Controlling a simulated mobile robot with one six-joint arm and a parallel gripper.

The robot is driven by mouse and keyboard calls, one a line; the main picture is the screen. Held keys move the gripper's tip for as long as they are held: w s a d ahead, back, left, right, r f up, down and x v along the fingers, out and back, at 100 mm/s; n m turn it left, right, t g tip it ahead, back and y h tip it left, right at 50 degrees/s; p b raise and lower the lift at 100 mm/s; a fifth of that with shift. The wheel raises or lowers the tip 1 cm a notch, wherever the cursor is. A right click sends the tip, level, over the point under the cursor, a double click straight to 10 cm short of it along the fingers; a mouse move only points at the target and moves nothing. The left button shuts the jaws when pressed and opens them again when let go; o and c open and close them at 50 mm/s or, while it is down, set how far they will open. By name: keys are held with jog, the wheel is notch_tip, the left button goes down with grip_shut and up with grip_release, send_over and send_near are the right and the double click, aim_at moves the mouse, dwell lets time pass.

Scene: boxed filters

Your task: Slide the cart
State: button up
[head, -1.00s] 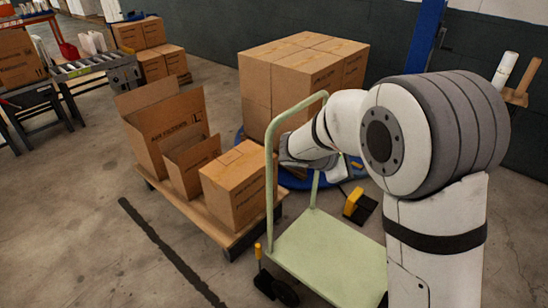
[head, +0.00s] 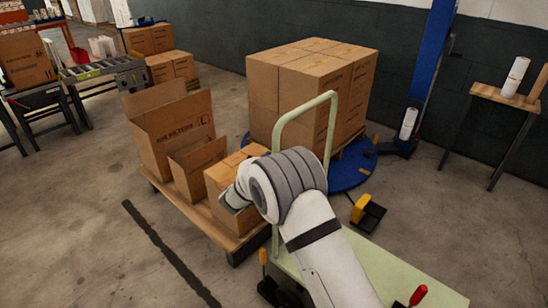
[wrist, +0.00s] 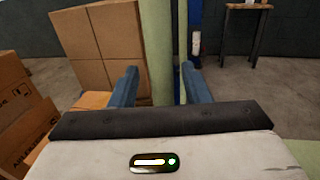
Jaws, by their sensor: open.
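The cart has a pale green deck (head: 395,268) and an upright looped handle (head: 331,130), and stands at the lower middle of the head view. My arm crosses in front of the handle's left post and part of the deck. In the wrist view my gripper (wrist: 157,75) has its blue fingers apart. A pale green post (wrist: 155,45) of the cart handle shows between them, with a gap on each side. Whether either finger touches it I cannot tell. In the head view the fingertips are hidden behind my arm.
A wooden dolly (head: 190,208) with cartons stands left of the cart. Stacked boxes (head: 315,85) sit on a blue round base (head: 350,178) behind it. A yellow-and-black pedal (head: 367,212) lies on the floor near the deck. A small table (head: 500,97) stands right; floor there is clear.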

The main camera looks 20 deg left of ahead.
jog(key=shift+w+d, duration=0.2)
jog(key=shift+w, duration=0.8)
jog(key=shift+c, duration=0.3)
grip_shut()
